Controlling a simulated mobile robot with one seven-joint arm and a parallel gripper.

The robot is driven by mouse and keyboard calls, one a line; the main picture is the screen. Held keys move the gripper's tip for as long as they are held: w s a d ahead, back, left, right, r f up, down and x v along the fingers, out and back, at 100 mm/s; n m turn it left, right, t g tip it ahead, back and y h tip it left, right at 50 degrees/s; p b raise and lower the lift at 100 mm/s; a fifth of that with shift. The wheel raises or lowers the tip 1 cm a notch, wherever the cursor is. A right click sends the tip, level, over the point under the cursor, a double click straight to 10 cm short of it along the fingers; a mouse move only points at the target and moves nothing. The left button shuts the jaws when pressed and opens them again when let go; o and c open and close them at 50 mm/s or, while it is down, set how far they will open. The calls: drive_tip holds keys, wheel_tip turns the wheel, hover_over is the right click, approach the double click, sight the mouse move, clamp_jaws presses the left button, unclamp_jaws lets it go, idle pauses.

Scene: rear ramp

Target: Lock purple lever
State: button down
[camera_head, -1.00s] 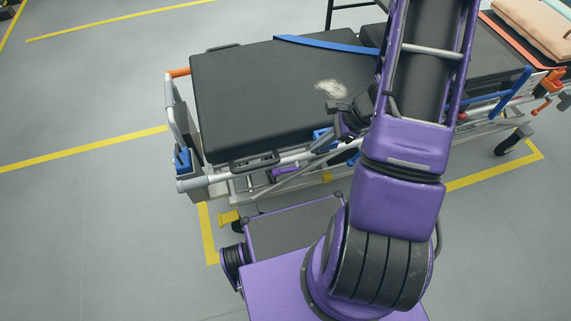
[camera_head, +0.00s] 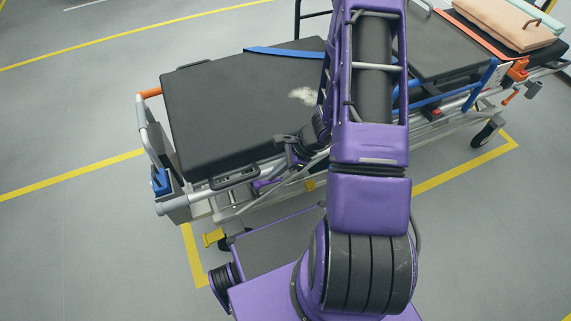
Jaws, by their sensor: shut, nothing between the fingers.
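The purple lever (camera_head: 262,185) is a small purple bar under the near side rail of the stretcher (camera_head: 215,110), close to its left end. It is small here, and part of it is hidden by the rail, so I cannot tell its exact position. My gripper (camera_head: 284,146) is dark and small in the view, shut and empty. It appears over the near edge of the black mattress, up and to the right of the lever, apart from it in the picture. My forearm hides the stretcher's middle.
A yellow pedal (camera_head: 213,237) sits low by the stretcher's near left wheel. A blue strap (camera_head: 285,52) crosses the mattress. Folded blankets (camera_head: 505,22) lie at the far right end. The floor left of the stretcher is clear.

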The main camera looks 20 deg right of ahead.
sight(260, 183)
drive_tip(key=shift+a+r+x, duration=0.1)
drive_tip(key=shift+a+x, duration=0.05)
drive_tip(key=shift+x, duration=0.7)
drive_tip(key=shift+a+r+x, duration=0.1)
drive_tip(key=shift+a+x, duration=0.05)
drive_tip(key=shift+x, duration=0.7)
drive_tip(key=shift+w, duration=0.1)
